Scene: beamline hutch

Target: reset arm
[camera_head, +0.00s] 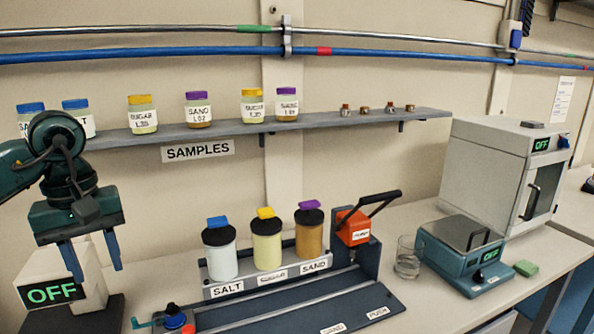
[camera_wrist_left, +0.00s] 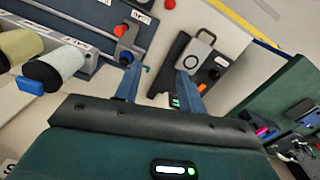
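My left arm comes in from the left in the head view. Its left gripper (camera_head: 92,258) hangs with the fingers pointing down, in front of the box with the green OFF display (camera_head: 52,293). The two blue fingers are apart with nothing between them. In the left wrist view the left gripper (camera_wrist_left: 158,88) also shows its fingers spread and empty, above the bench. My right arm and right gripper are in neither view.
A dispenser rack (camera_head: 215,290) with salt, sugar and sand stands right of the gripper. Beyond it are a glass beaker (camera_head: 408,258), a scale (camera_head: 462,252) and a grey oven (camera_head: 500,175). A shelf (camera_head: 240,132) with sample jars runs along the wall.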

